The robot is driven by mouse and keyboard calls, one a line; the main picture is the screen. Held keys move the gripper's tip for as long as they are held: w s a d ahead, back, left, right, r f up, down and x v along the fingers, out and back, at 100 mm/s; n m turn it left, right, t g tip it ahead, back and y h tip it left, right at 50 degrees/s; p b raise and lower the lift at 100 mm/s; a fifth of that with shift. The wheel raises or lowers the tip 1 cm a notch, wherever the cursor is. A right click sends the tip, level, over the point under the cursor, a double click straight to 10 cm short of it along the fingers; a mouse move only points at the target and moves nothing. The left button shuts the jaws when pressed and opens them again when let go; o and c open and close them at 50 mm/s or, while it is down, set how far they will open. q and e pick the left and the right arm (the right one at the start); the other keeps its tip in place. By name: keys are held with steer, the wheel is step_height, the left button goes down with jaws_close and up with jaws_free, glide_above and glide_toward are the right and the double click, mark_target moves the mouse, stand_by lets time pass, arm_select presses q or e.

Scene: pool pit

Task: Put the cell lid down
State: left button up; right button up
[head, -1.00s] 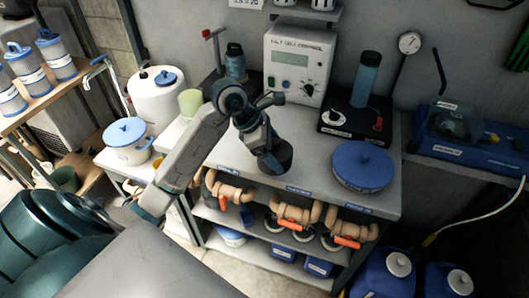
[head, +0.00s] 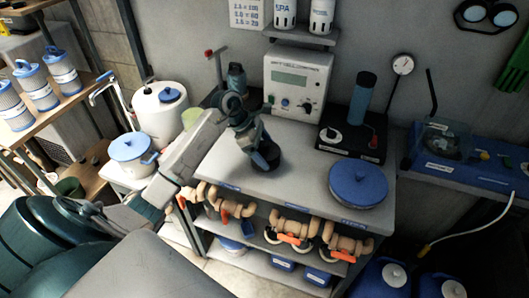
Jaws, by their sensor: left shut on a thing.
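My left gripper (head: 262,158), dark blue-grey, points down over the left part of the grey bench top (head: 300,180). It is shut on a dark round piece, which I take to be the cell lid (head: 274,160). The fingers partly cover it, and I cannot tell whether it touches the bench. A white control box (head: 297,85) with a screen and knobs stands behind it. My right gripper is out of view.
A round blue-lidded tub (head: 358,185) sits at the bench's right front. A black unit (head: 352,140) with a blue cylinder (head: 362,98) stands behind it. Tan pipe fittings with orange handles (head: 292,224) lie on the shelf below. Bench between gripper and tub is clear.

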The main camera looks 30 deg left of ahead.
mark_target(265, 155)
arm_select(q)
steer(key=shift+w+a, duration=0.2)
steer(key=shift+w, duration=0.05)
step_height(265, 155, down, 3)
steer(key=p, duration=0.2)
steer(key=shift+p, duration=0.3)
steer(key=shift+a+f, duration=0.1)
steer(key=shift+f, duration=0.15)
steer(key=shift+f, duration=0.1)
